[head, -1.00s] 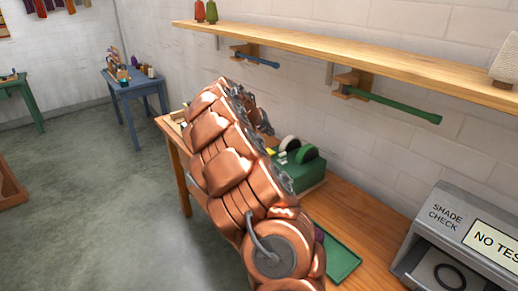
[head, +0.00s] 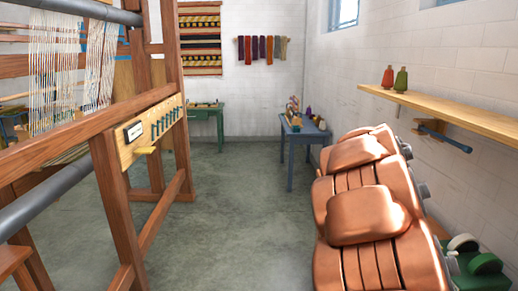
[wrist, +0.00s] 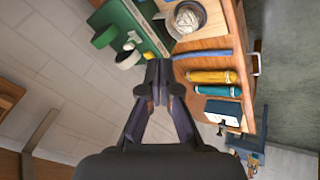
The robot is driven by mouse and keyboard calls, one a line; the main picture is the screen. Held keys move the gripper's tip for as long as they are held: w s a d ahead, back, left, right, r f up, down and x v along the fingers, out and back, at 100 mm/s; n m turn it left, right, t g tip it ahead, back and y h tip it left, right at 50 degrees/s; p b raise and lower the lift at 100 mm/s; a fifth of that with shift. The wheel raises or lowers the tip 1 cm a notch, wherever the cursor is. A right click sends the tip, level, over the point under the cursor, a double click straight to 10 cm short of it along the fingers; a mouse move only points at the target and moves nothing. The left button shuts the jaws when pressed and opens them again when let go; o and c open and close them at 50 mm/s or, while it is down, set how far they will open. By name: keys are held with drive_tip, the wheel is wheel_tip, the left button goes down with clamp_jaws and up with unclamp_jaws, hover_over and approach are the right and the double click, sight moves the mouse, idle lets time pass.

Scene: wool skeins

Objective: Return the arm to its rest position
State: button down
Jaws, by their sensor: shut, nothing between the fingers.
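My copper-coloured arm (head: 365,215) fills the lower right of the head view, in front of the right-hand wall. My gripper (wrist: 158,75) shows in the wrist view with its two dark fingers together at the tips and nothing between them. It hangs above the wooden workbench (wrist: 205,45), apart from the things on it. In the head view the gripper is hidden behind the arm.
A green device (wrist: 135,30), a bowl (wrist: 186,18), a yellow skein (wrist: 211,76) and a teal skein (wrist: 217,91) lie near the gripper. A loom (head: 110,150) stands left; a shelf (head: 450,110) runs along the right wall. The middle floor is clear.

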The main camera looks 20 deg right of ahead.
drive_tip(key=s+a+f+n+y, duration=0.2)
drive_tip(key=s+a, duration=0.5)
drive_tip(key=a, duration=0.5)
drive_tip(key=s+a+f+n+y, duration=0.2)
drive_tip(key=s+a+n, duration=0.2)
drive_tip(key=s+a, duration=0.3)
drive_tip(key=s+a+f+n+g+y+p, duration=0.1)
drive_tip(key=s+a, duration=0.6)
drive_tip(key=a, duration=1)
drive_tip(key=shift+s+f+n+y, duration=0.25)
drive_tip(key=shift+f+n+y, duration=0.55)
drive_tip(key=shift+f+n, duration=0.15)
drive_tip(key=shift+d, duration=0.15)
